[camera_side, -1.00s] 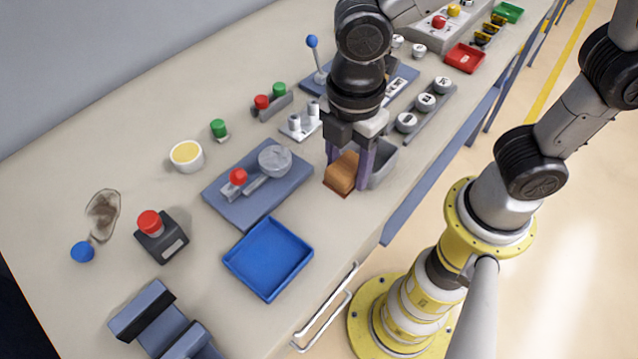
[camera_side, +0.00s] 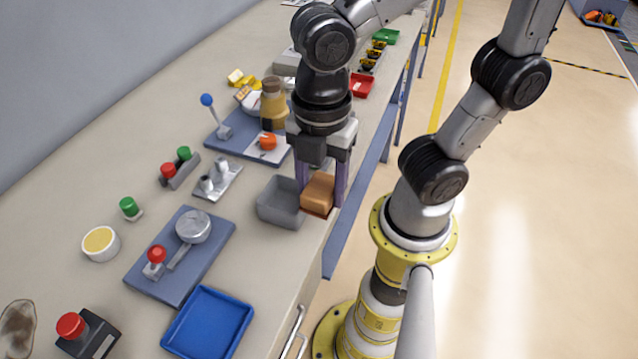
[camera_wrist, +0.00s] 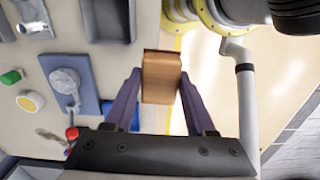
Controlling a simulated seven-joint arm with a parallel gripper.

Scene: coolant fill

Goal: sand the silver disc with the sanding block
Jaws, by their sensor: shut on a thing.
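The sanding block (camera_side: 318,190) is orange-brown with a darker underside. My gripper (camera_side: 321,194) is shut on it, with a purple finger at each side. The block shows between the fingertips in the wrist view (camera_wrist: 161,76), against the floor at the table's front edge. The silver disc (camera_side: 193,226) lies on a blue plate (camera_side: 206,262), beside a red-knobbed lever, left of my gripper. The disc also shows in the wrist view (camera_wrist: 64,80). Block and disc are well apart.
A grey open bin (camera_side: 279,206) stands just left of the block. A blue tray (camera_side: 208,322) lies in front of the plate. A metal fixture (camera_side: 214,183) and red and green buttons (camera_side: 177,166) stand behind. A black box with a red button (camera_side: 84,330) is at front left.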

